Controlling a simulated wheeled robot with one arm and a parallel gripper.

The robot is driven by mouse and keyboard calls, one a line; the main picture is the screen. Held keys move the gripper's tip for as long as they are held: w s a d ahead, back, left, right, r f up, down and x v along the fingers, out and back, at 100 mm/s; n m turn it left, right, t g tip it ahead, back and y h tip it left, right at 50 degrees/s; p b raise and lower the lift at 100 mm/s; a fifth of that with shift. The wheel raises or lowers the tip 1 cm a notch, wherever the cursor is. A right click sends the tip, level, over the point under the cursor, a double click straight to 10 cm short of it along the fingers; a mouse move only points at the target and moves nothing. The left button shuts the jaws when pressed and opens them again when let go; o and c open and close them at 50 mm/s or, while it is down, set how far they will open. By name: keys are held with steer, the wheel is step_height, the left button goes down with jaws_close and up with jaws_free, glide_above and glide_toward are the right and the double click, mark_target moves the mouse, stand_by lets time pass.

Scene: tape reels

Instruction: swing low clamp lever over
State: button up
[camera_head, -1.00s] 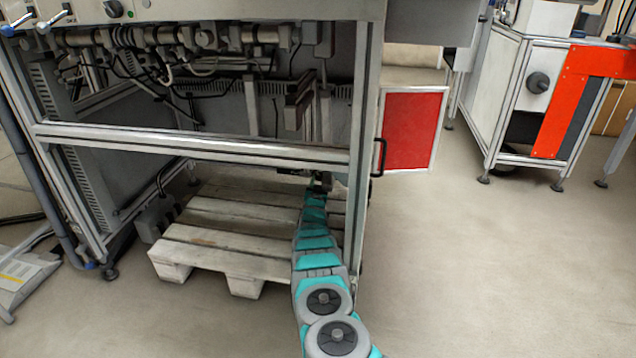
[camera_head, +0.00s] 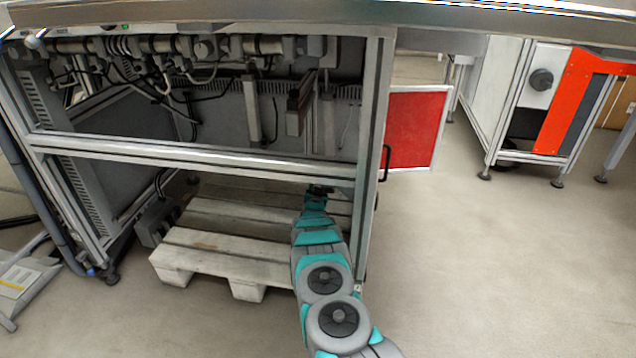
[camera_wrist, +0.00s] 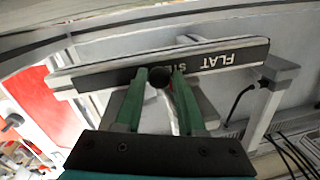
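My gripper (camera_wrist: 160,84) shows in the wrist view with its two green fingers on either side of a dark round knob. The knob, which looks like the end of the clamp lever (camera_wrist: 159,77), fills the gap at the fingertips, so the gripper appears shut on it. A pale metal part shows below the knob, between the fingers. The rest of the lever is hidden. In the head view my gripper (camera_head: 319,190) is small, low inside the machine frame near its right post, and the lever cannot be made out.
A dark bar lettered "FLAT STE" (camera_wrist: 215,60) lies just beyond the fingers. The machine's crossbar (camera_head: 190,153) and right post (camera_head: 372,130) stand close to my arm. A wooden pallet (camera_head: 215,260) lies below. Open floor (camera_head: 480,270) is at the right.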

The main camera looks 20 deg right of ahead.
steer(key=o, duration=0.4)
steer(key=shift+a, duration=0.1)
steer(key=shift+s, duration=0.1)
steer(key=shift+p+v, duration=0.45)
steer(key=shift+v, duration=3.35)
